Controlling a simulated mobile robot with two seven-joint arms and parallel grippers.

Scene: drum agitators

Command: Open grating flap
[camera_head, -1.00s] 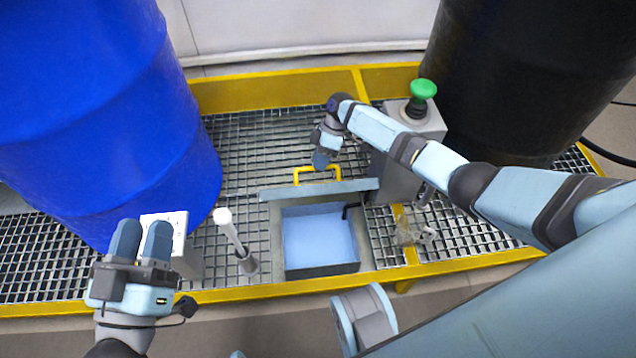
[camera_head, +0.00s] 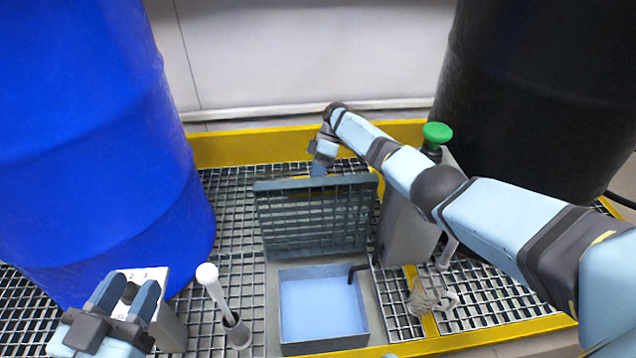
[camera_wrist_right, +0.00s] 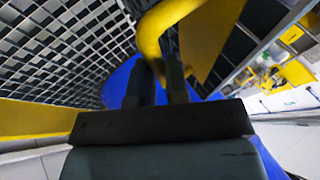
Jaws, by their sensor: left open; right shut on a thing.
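The grating flap (camera_head: 314,222) stands tilted up steeply behind a square opening in the grated floor. The opening holds a light blue basin (camera_head: 320,304). My right gripper (camera_head: 319,168) is at the flap's raised top edge, its fingers partly hidden behind the flap. In the right wrist view its fingers (camera_wrist_right: 160,85) are shut on the flap's yellow handle (camera_wrist_right: 165,28). In the head view only a little of the handle shows beside the gripper. My left gripper (camera_head: 124,294) is open and empty at the lower left, in front of a grey box.
A blue drum (camera_head: 95,140) stands at the left and a black drum (camera_head: 545,110) at the right. A grey post with a green button (camera_head: 437,132) stands right of the flap. A white-handled tool (camera_head: 215,290) stands left of the opening.

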